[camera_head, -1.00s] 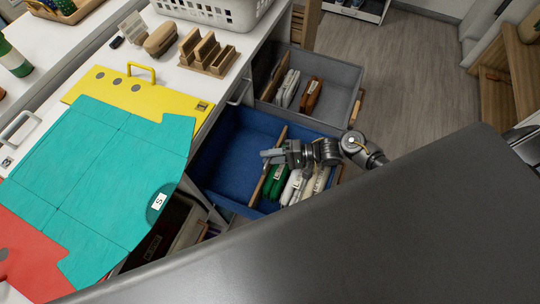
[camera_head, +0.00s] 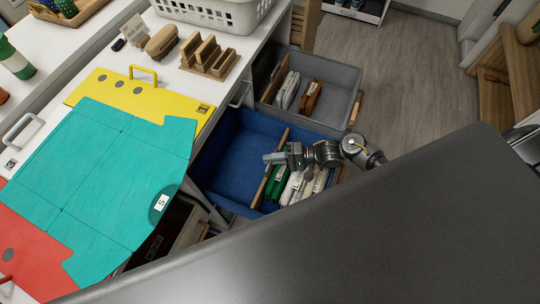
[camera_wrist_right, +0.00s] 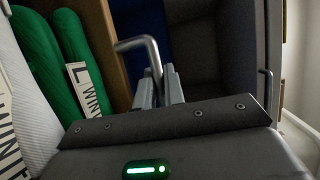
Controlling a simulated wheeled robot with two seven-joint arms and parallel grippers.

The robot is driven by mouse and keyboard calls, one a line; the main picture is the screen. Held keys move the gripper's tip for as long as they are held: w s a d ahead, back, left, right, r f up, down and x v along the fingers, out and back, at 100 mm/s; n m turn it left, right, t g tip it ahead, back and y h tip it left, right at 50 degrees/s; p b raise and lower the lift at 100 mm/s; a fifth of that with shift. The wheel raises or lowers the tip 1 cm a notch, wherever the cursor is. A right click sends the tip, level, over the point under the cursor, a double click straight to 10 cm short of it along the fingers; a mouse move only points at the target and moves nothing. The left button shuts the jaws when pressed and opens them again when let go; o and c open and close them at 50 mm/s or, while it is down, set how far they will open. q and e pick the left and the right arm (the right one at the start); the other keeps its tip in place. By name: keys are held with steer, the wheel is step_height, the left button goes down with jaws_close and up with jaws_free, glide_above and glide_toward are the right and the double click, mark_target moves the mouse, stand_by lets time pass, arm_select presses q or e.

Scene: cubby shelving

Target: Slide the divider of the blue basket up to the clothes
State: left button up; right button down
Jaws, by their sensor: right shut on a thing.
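The blue basket (camera_head: 228,148) is a pulled-out bin below the counter. Its wooden divider (camera_head: 257,192) runs across it. The folded clothes (camera_head: 278,181), green and white, stand in a row on the divider's right; blue floor lies bare on its left. In the wrist view, the divider (camera_wrist_right: 103,38) is close beside the green clothes (camera_wrist_right: 80,58); I cannot tell if they touch. My right gripper (camera_head: 270,158) is over the divider, its fingers (camera_wrist_right: 158,88) shut on a bent metal handle (camera_wrist_right: 140,42) at the divider. My left gripper is out of view.
A grey basket (camera_head: 340,72) with its own divider and clothes is just beyond. Floor is clear at back right.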

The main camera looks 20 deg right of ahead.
steer(key=shift+s+d, duration=0.1)
steer(key=c, duration=1.9)
jaws_free()
steer(key=o, duration=0.4)
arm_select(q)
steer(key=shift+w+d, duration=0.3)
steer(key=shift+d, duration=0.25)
arm_select(e)
steer(key=v, duration=1)
steer(key=shift+b, duration=0.35)
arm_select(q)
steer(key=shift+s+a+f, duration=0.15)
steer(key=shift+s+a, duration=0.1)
arm_select(e)
steer(key=shift+s+d+r, duration=0.1)
steer(key=shift+s+d, duration=0.05)
steer(key=shift+d, duration=0.15)
